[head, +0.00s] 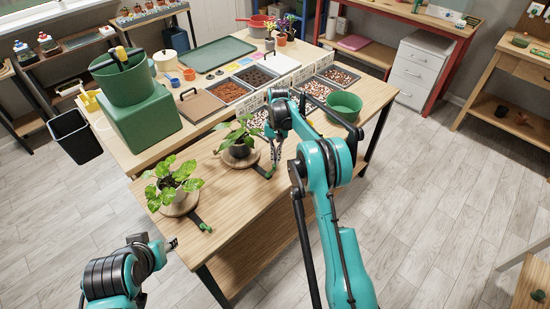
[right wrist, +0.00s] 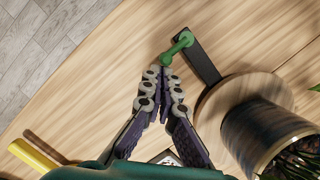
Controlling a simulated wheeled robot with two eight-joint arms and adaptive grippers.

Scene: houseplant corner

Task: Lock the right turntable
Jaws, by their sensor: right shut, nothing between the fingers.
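The right turntable is a round wooden disc (head: 256,155) with a dark-potted leafy plant (head: 238,138) on it. In the right wrist view, the disc (right wrist: 211,106) and dark pot (right wrist: 262,128) are at the right. A black bar (right wrist: 203,56) reaches out from the disc, with a green handle (right wrist: 179,45) at its outer end. My right gripper (right wrist: 165,72) is shut and empty, its fingertips right at the handle's near end; I cannot tell whether they touch. In the head view my right gripper (head: 274,163) is beside this turntable. My left gripper (head: 172,244) is at the lower left, its fingers too small to read.
A second turntable (head: 180,208) with a plant and its own green-ended bar (head: 204,226) stands to the left. Behind are a green bucket (head: 124,78) on a green block, soil trays (head: 227,90) and a green bowl (head: 344,105). The table front between the turntables is clear.

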